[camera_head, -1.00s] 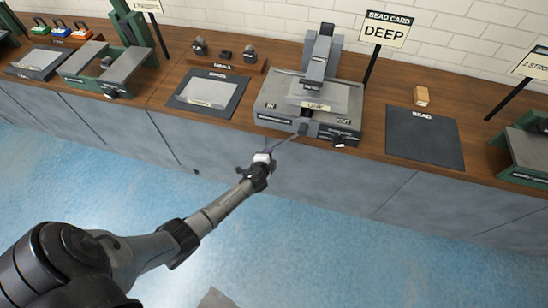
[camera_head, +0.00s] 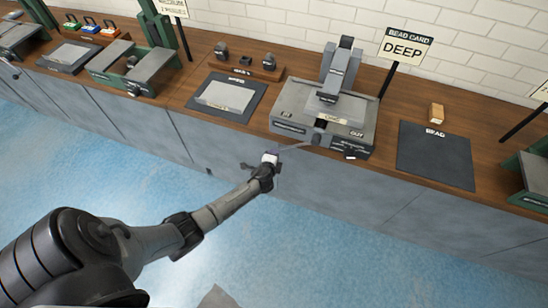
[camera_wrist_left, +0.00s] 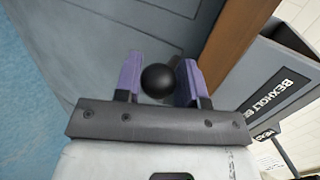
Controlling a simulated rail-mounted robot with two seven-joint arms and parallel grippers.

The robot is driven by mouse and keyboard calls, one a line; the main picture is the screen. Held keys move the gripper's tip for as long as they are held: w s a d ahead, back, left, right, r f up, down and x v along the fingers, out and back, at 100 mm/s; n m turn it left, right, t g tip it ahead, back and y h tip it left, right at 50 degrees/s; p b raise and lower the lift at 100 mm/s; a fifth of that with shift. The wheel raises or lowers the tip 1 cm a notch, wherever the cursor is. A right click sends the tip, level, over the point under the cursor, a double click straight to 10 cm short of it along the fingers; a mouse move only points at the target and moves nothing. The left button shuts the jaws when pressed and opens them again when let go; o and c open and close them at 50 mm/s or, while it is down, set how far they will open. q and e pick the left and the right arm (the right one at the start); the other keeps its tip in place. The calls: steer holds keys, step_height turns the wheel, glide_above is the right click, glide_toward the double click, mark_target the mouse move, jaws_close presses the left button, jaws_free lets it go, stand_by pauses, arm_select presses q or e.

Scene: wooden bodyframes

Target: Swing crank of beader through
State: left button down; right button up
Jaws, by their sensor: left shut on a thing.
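The beader (camera_head: 287,98) is a grey machine with a tall head over a plate on the bench. Its crank (camera_head: 296,147) is a thin arm running from a hub at the front, out leftward and slightly down past the bench edge. My left gripper (camera_head: 272,155) is at the crank's outer end, in front of the cabinet face. In the left wrist view, the crank's round black knob (camera_wrist_left: 158,80) sits between the purple-padded fingers, which are shut on it. The crank's arm is mostly hidden there. My right gripper is not in view.
A dark mat with a light sheet (camera_head: 225,95) lies left of the beader. A dark BEAD mat (camera_head: 435,155) and a small wooden block (camera_head: 437,113) are to its right. A sign reading DEEP (camera_head: 404,48) stands behind.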

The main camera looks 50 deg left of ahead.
arm_select(q)
steer(key=shift+r, duration=0.1)
steer(key=c, duration=1.1)
jaws_free()
steer(key=o, duration=0.3)
steer(key=shift+s+a, duration=0.1)
steer(key=shift+s+d+r+p, duration=0.25)
steer(key=shift+s+d+p, duration=0.05)
steer(key=shift+s, duration=0.05)
steer(key=p+v, duration=0.3)
steer(key=v, duration=0.9)
steer(key=shift+s+d+r, duration=0.15)
steer(key=shift+s+d, duration=0.05)
steer(key=shift+s, duration=0.05)
